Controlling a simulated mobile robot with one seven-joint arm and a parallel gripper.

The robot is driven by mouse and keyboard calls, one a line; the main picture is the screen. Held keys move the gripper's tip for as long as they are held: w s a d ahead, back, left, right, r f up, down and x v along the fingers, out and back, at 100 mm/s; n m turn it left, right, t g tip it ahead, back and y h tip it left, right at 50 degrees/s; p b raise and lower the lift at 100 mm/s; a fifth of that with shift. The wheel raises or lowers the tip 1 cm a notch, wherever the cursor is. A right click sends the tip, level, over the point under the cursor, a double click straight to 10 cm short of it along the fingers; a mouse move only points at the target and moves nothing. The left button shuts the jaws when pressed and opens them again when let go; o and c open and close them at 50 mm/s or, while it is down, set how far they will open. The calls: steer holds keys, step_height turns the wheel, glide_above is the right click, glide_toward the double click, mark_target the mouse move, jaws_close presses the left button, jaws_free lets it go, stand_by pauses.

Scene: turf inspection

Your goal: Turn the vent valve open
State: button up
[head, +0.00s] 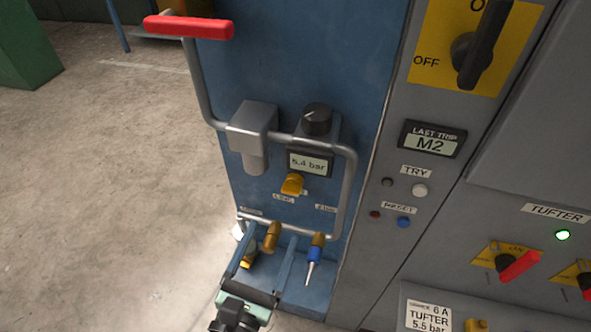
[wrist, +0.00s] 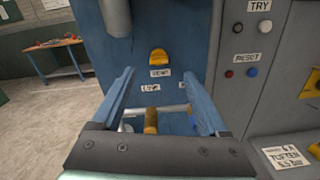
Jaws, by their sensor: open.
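The vent valve appears to be the yellow knob (head: 292,184) on the blue panel, below the 5.4 bar display. It also shows in the wrist view (wrist: 158,57), just above a small label that seems to read VENT. My gripper (head: 266,236) is open, with its two blue fingers spread and nothing held between them. In the wrist view the gripper (wrist: 157,77) points at the panel, with the yellow knob beyond and between the fingertips. The gripper is below the knob and apart from it. The small labels are blurred.
A grey pipe (head: 351,190) with a red handle (head: 188,27) loops around the display (head: 310,163). The grey switch cabinet (head: 350,262) stands right. Open concrete floor lies left.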

mark_target(290, 194)
steer(key=w+d, duration=0.1)
steer(key=w, duration=0.2)
steer(key=w+d+f+n+p, duration=0.1)
steer(key=w, duration=0.3)
steer(key=w+d+n+p, duration=0.1)
steer(key=w, duration=0.3)
steer(key=shift+w+d+f, duration=0.15)
steer(key=shift+d+f, duration=0.1)
steer(key=shift+f, duration=0.1)
steer(key=shift+c, duration=0.3)
jaws_close()
